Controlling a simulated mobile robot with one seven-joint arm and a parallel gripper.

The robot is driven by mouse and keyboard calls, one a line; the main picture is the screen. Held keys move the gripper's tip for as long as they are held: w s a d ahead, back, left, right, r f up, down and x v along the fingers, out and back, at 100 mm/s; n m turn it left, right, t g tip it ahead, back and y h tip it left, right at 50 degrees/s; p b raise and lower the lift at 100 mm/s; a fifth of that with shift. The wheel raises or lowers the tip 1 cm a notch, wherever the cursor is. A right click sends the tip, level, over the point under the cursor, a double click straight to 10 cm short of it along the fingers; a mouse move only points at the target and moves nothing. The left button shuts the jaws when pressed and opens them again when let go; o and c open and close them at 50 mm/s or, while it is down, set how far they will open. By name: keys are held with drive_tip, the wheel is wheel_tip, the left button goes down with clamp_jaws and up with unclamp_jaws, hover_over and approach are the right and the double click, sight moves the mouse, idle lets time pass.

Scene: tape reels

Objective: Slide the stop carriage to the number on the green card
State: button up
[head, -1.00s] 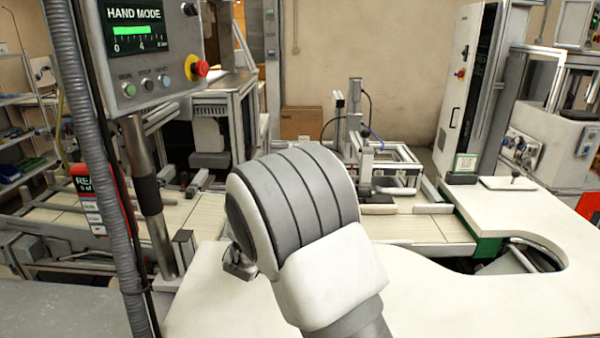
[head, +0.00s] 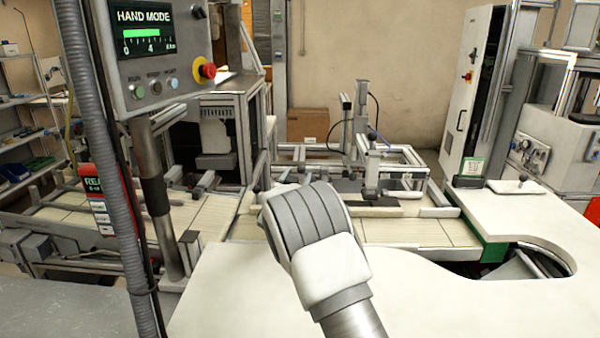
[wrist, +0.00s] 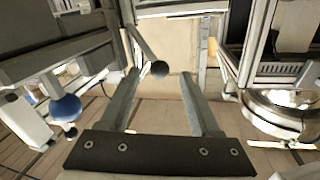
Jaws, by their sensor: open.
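The green card (head: 470,168) stands upright at the left edge of the white table on the right; its number is too small to read. I cannot tell for certain which part is the stop carriage; a metal block with an upright post (head: 371,172) stands on the rail frame behind the belt. My gripper (wrist: 159,76) is open in the wrist view, its two fingers apart. A dark ball knob on a thin rod (wrist: 160,69) appears between the fingertips; I cannot tell its distance. In the head view my arm hides the gripper.
The control panel (head: 150,50) on its post stands at the left. The white tabletop (head: 440,300) curves across the front and right, with a rounded cutout. A blue ball knob (wrist: 65,107) shows left of my fingers.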

drive_tip(key=shift+w+d, duration=0.25)
drive_tip(key=shift+w, duration=1.05)
drive_tip(key=shift+c, duration=0.3)
clamp_jaws()
drive_tip(key=shift+a, duration=0.1)
